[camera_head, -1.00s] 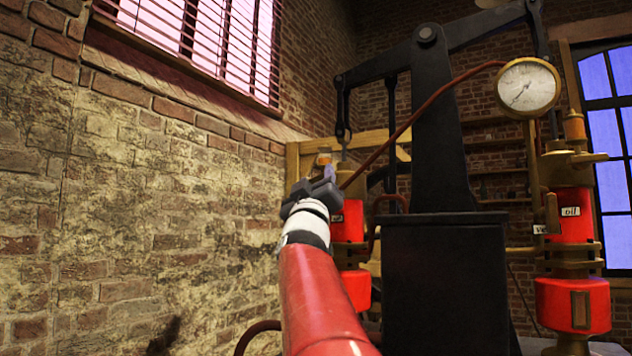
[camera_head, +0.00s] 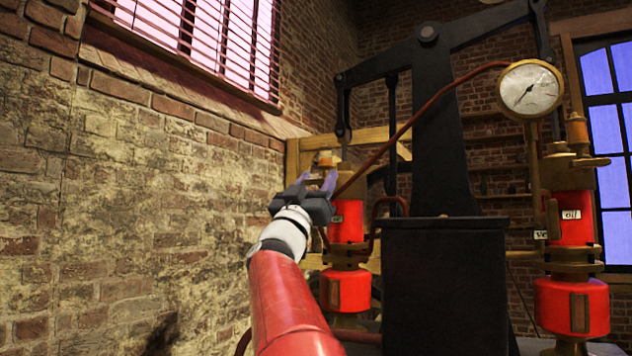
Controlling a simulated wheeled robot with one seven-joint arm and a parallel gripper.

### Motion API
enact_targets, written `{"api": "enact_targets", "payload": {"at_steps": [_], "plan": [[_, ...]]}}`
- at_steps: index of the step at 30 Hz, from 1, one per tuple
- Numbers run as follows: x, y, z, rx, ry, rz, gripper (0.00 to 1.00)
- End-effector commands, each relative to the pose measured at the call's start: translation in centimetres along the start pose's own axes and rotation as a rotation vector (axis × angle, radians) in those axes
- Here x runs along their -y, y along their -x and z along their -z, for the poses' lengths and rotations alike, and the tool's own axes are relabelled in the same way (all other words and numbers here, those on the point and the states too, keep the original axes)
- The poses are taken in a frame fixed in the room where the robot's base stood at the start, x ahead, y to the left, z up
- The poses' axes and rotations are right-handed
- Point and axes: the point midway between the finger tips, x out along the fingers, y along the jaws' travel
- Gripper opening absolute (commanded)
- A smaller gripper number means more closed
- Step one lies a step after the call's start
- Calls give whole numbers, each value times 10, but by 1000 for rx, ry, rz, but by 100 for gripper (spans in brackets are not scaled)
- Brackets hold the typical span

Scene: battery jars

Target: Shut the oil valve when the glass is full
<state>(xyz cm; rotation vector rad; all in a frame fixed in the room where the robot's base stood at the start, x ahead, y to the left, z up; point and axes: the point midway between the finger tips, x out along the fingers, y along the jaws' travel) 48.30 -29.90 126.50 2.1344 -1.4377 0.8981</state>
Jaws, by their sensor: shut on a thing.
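My gripper (camera_head: 318,182) is at the left red cylinder (camera_head: 347,222), just below its orange-and-brass oil cup (camera_head: 325,160). Its bluish fingers are shut on a small brass valve handle (camera_head: 318,186), mostly hidden by the fingers and wrist. A small label on this cylinder is partly covered and too small to read. A dark upright window shows on its lower red part (camera_head: 347,290); I cannot tell its fill level. The right red cylinder (camera_head: 572,235) has an "oil" label (camera_head: 571,214), a brass side lever (camera_head: 590,161) and a similar dark window (camera_head: 579,312).
A black beam engine column (camera_head: 440,150) and black box (camera_head: 445,280) stand between the cylinders. A dial gauge (camera_head: 529,90) hangs at upper right, with a reddish pipe (camera_head: 415,118) running down left from it. A brick wall (camera_head: 130,200) bounds the left side.

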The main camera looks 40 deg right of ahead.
Motion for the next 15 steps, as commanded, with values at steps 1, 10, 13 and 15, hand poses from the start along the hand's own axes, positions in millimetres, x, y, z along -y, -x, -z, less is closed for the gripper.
{"api": "enact_targets", "payload": {"at_steps": [1,10,13,15], "plan": [[0,0,0,0,-2,0,25],[0,0,0,0,0,1,69],[0,0,0,0,0,1,69],[0,2,0,0,0,1,69]]}}
